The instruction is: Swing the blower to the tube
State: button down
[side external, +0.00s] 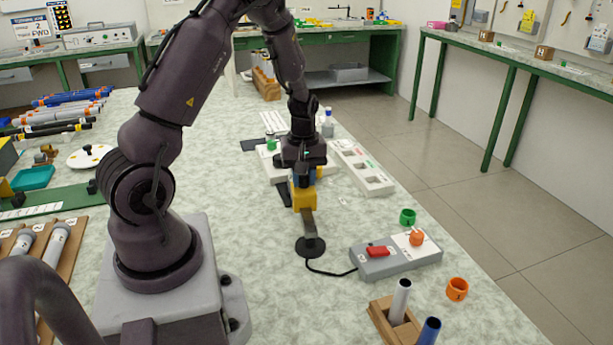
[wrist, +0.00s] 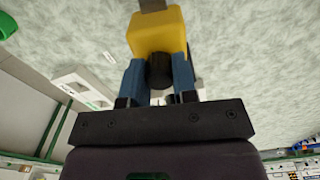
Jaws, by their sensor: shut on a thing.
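The blower has a yellow body (side external: 303,197) on a short grey-brown arm above a round black base (side external: 310,247). My gripper (side external: 304,174) is above the yellow body, pointing down. In the wrist view my blue fingers (wrist: 158,78) are shut on a black knob (wrist: 158,70) beside the yellow body (wrist: 156,32). I cannot tell which tube the task names.
A grey control box (side external: 372,266) with a red switch (side external: 377,252) and an orange knob (side external: 417,238) is cabled to the blower base. A green ring (side external: 407,217) and an orange ring (side external: 457,289) lie nearby. A white tray (side external: 365,172) stands behind.

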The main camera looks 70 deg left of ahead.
aim_at(301, 195)
dwell(0.3)
jog(key=c, duration=0.9)
grip_release()
notch_tip(301, 195, up, 13)
jog(key=s+d+r+m+t, duration=0.2)
jog(key=s+d+r+m, duration=0.1)
jog(key=d, duration=0.4)
jog(key=s+d+r+m+t, duration=0.1)
jog(key=s+d+r+m, duration=0.2)
jog(key=d+r+m, duration=0.2)
jog(key=s+d+r+m+t, duration=0.2)
jog(key=s+d+r+m, duration=0.2)
jog(key=d+m, duration=0.4)
jog(key=shift+d+t, duration=0.3)
jog(key=shift+d, duration=0.9)
